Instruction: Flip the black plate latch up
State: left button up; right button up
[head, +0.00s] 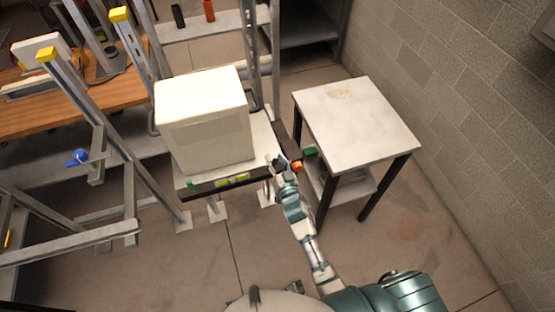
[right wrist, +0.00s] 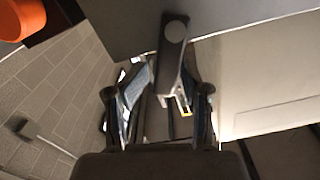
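The black plate latch (right wrist: 172,55) shows in the right wrist view as a dark flat bar with a round grey disc near its upper end. It hangs across the edge of a grey panel (right wrist: 240,14). My right gripper (right wrist: 169,72) has its two fingers apart, one on each side of the latch; I cannot tell whether either touches it. In the head view my right gripper (head: 279,162) is at the right front corner of the stand under the white box (head: 205,122). The latch is too small to make out there. My left gripper is not in view.
A small table (head: 355,125) with black legs stands to the right of my right gripper. An orange part (head: 297,166) and a green part (head: 310,152) are close beside the gripper. Metal frames (head: 120,150) stand at the left. The front floor is clear.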

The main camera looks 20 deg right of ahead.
jog(key=shift+s+a+r, duration=0.1)
jog(key=shift+a+r, duration=0.05)
jog(key=shift+a, duration=0.5)
jog(key=shift+s+a+r, duration=0.1)
jog(key=shift+a, duration=0.5)
jog(key=c, duration=0.8)
grip_shut()
jog(key=shift+d, duration=0.2)
jog(key=shift+d+f, duration=0.15)
jog(key=shift+d, duration=0.2)
jog(key=shift+w+d, duration=0.1)
jog(key=shift+d, duration=0.4)
jog(key=shift+a, duration=0.35)
jog(key=shift+a+n, duration=0.3)
jog(key=shift+n, duration=0.1)
jog(key=shift+a+r+n+p, duration=0.2)
jog(key=shift+a+n+p, duration=0.35)
jog(key=shift+n, duration=0.75)
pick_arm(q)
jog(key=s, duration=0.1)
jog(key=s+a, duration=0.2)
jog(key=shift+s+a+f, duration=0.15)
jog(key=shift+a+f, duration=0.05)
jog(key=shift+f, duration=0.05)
pick_arm(e)
jog(key=shift+d+f, duration=0.1)
jog(key=shift+d, duration=0.1)
